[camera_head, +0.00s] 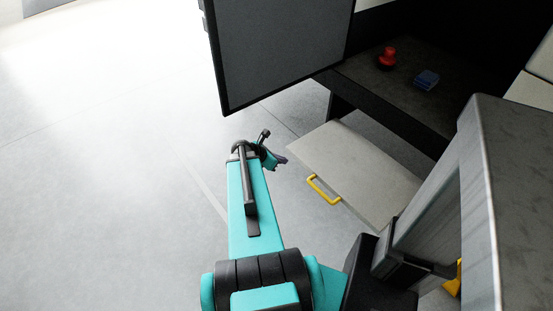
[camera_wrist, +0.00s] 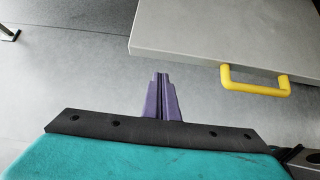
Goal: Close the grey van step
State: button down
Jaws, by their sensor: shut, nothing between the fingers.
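The grey van step (camera_head: 352,168) is a flat light-grey panel with a yellow handle (camera_head: 323,192) on its front edge. It sticks out below the dark van floor. In the wrist view the step (camera_wrist: 215,32) fills the upper right, with its yellow handle (camera_wrist: 255,84) at the right. My gripper (camera_head: 282,160) is just left of the step in the head view. In the wrist view its purple fingers (camera_wrist: 161,80) are together and empty, below the step's front edge and left of the handle. Whether a fingertip touches the step cannot be told.
A dark panel (camera_head: 280,50), apparently an open door, hangs above and left of the step. A red object (camera_head: 387,59) and a blue block (camera_head: 427,80) are on the dark van floor (camera_head: 395,98). The pale floor (camera_head: 100,150) to the left is clear.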

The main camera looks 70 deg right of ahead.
aim_at(294, 156)
jog(key=shift+s+d+f, duration=0.1)
jog(key=shift+s+d, duration=0.25)
jog(key=shift+d, duration=0.25)
jog(key=shift+s+d, duration=0.3)
jog(key=shift+d, duration=0.35)
jog(key=shift+s+d+f, duration=0.1)
jog(key=shift+s+d, duration=0.25)
jog(key=shift+d, duration=0.25)
jog(key=shift+d+r, duration=0.1)
jog(key=shift+d+p, duration=0.1)
jog(key=shift+p, duration=0.25)
